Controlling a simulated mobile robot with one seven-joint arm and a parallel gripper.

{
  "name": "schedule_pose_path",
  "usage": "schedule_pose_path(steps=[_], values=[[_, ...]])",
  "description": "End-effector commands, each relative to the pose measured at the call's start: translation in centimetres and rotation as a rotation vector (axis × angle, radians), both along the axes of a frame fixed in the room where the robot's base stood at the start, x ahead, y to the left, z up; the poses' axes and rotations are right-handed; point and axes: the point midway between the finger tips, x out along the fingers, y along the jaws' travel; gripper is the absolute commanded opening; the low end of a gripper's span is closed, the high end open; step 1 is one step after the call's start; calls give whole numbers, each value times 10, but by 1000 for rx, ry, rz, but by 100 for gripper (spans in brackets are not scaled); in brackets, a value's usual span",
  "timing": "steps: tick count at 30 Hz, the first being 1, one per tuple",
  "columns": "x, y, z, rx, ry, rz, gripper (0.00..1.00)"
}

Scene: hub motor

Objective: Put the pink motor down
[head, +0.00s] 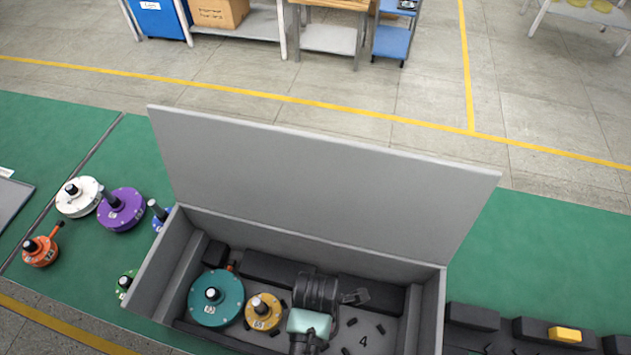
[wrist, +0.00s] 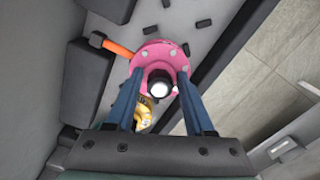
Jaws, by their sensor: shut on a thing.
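The pink motor (wrist: 160,53) is a round disc with a black, white-tipped shaft in the wrist view. An orange bar (wrist: 118,48) with a dark end reaches to its left side. My gripper (wrist: 160,80) is shut on the motor, with a blue finger on each side of the shaft. In the head view my arm hangs inside the grey box (head: 158,275) and hides the motor. I cannot tell whether the motor touches the box floor.
A teal motor (head: 216,298) and a yellow motor (head: 263,311) stand in the box, left of my arm. Dark blocks (head: 268,268) line its back. Its tall lid (head: 320,175) stands open. White (head: 78,197), purple (head: 121,209) and orange (head: 40,251) motors stand on the green table outside.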

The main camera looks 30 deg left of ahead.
Motion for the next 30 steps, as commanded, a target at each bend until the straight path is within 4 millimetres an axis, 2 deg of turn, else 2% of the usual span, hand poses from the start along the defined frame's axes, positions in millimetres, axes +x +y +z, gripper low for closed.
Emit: schedule_pose_path(steps=[6, 18, 19, 23, 24, 30], values=[[2, 1, -19, 2, -4, -1, 0], [2, 1, -24, 2, -4, -1, 0], [1, 0, -25, 1, -1, -1, 57], [1, 0, -24, 1, -1, -1, 80], [1, 0, -24, 1, -1, -1, 83], [0, 0, -24, 1, -1, -1, 83]])
